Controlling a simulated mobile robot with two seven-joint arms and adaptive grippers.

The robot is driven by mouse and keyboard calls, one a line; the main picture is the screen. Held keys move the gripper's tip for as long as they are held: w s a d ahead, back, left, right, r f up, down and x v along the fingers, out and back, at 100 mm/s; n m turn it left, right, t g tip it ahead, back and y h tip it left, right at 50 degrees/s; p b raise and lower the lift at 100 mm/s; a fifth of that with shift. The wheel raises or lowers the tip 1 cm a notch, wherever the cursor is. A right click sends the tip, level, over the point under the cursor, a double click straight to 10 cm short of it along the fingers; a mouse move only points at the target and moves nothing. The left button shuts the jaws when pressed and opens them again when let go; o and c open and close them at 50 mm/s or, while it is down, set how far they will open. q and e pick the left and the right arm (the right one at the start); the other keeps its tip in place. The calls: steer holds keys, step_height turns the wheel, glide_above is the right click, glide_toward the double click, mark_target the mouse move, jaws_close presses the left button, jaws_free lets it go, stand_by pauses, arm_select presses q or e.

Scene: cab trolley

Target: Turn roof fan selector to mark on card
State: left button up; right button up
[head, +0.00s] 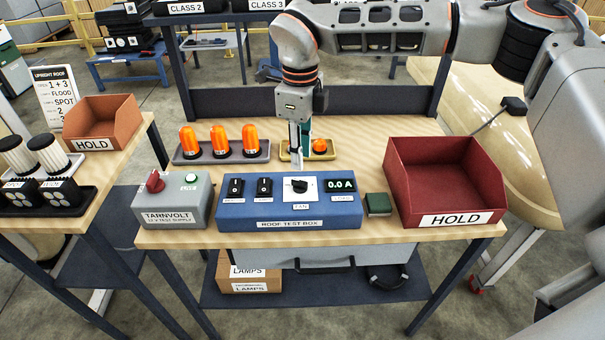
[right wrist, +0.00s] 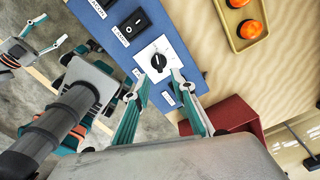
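The roof fan selector is a black knob (head: 299,186) on a white plate marked FAN, on the blue roof test box (head: 232,212). The knob also shows in the right wrist view (right wrist: 158,62); I cannot read its setting. My right gripper (head: 297,160) points down over the selector. In the right wrist view its fingers (right wrist: 160,78) are apart, with the knob just beyond and between the tips; contact cannot be told. My left gripper (right wrist: 22,42) shows at the left of that view, fingers apart and away from the box. The card (head: 55,95) reads UPRIGHT ROOF, 1 + 3, FLOOD, SPOT, 2.
The box also has two black rocker switches (head: 235,187) and a 0.0 A display (head: 342,185). A grey Tarnvolt supply (head: 172,212) stands left, a red HOLD bin (head: 432,190) right. Orange lamps (head: 221,141) stand behind. A small green block (head: 378,204) lies beside the box.

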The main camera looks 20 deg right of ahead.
mark_target(300, 181)
step_height(300, 181, down, 7)
steer(key=shift+a+f+p, duration=0.1)
steer(key=shift+f+p, duration=0.05)
steer(key=shift+p, duration=0.15)
jaws_close()
